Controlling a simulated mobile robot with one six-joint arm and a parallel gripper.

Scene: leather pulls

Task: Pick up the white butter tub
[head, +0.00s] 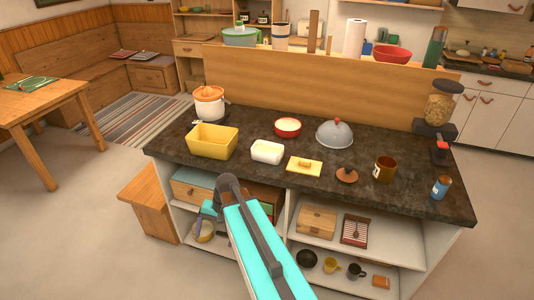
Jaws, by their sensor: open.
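The white butter tub (267,153) is a small, rounded rectangular tub on the dark countertop, near its front edge. It stands upright between a yellow loaf-shaped container on its left and a flat yellow piece (304,166) on its right. My arm reaches up from the bottom of the view. My gripper (200,225) hangs low in front of the counter, below and left of the tub and well apart from it. It is open, small in view and partly hidden by the arm; nothing shows in it.
The yellow container (212,142) stands close left of the tub. A red bowl (288,128) and grey dome (335,133) stand behind. A brown lid (347,175) and mug (385,169) are to the right. The countertop (330,195) overhangs open shelves; a wooden stool (148,205) is left.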

